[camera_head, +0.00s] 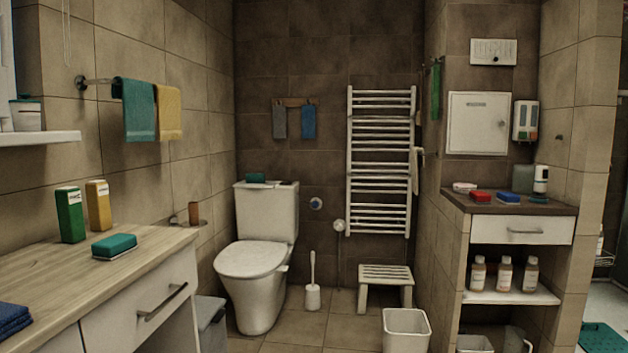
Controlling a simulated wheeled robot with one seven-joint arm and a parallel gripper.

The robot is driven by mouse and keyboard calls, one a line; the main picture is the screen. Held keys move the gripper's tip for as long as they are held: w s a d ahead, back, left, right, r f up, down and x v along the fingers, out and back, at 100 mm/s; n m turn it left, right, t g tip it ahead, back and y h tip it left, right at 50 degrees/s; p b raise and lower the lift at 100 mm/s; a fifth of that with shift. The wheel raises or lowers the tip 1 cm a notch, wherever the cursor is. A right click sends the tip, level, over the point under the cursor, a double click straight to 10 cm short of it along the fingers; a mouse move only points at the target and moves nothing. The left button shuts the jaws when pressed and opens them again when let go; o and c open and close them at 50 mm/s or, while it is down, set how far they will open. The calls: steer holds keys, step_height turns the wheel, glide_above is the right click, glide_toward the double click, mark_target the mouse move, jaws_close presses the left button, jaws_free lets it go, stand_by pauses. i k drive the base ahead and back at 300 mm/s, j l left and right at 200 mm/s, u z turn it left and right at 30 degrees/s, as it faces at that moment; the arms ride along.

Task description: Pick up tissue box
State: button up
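I cannot tell for sure which thing is the tissue box. A low teal block (114,245) lies on a pale base on the wooden counter at the left. A similar teal block (255,177) sits on the toilet tank's lid, with something white beside it. A tall green carton (70,215) and a tall yellow carton (98,205) stand upright side by side at the back of the counter, against the tiled wall. My gripper is not in view.
The wooden counter (60,270) has a folded blue towel at its front left. A toilet (255,260) stands at the back, with a brush, a white stool (385,285) and a white bin (405,330) to its right. A shelf unit (520,230) stands at the right. Some tiled floor is clear.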

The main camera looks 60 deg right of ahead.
mark_target(251, 178)
steer(key=z, duration=1.75)
steer(key=i+l+z, duration=0.25)
steer(key=i, duration=0.85)
steer(key=i+l+z, duration=0.15)
steer(key=i, duration=0.85)
steer(key=i+u, duration=0.4)
steer(key=i+l+u, duration=0.25)
steer(key=i+u, duration=0.15)
steer(key=i+l+u, duration=0.8)
